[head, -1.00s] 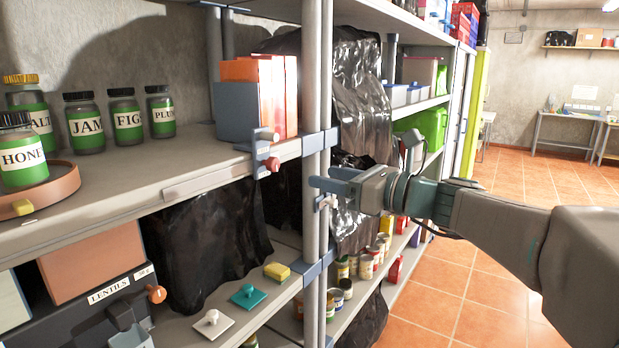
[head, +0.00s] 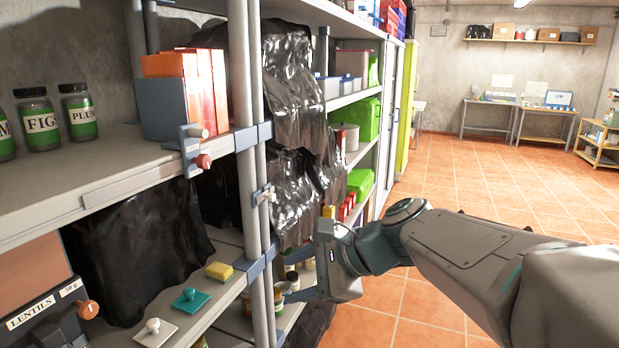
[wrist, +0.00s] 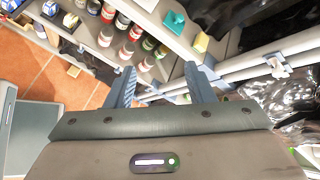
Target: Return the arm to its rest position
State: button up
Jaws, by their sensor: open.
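My gripper shows in the wrist view (wrist: 163,88) with its two blue-grey fingers spread apart and nothing between them. In the head view my arm reaches in from the right edge, and its wrist end hangs in front of the shelf posts, over the aisle side. The fingers themselves are hidden or hard to make out in the head view. The wrist camera looks down past the fingers at the lower shelves.
Grey shelving (head: 110,195) stands on the left, with labelled jars (head: 79,112), orange boxes (head: 200,85) and black plastic sheeting (head: 292,90). Cans (wrist: 128,45) stand on a lower shelf near the fingers. The tiled floor (head: 480,180) to the right is open, with desks (head: 520,115) far back.

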jog(key=s+d+f+n+h, duration=0.5)
jog(key=s+d+f+n, duration=0.1)
jog(key=d+f+n, duration=0.1)
jog(key=s+d+f+n+g+h, duration=0.1)
jog(key=s+d+f+n+h, duration=0.4)
jog(key=d, duration=0.5)
jog(key=shift+s+f+n, duration=0.8)
jog(key=shift+f+n, duration=0.1)
jog(key=shift+f, duration=0.05)
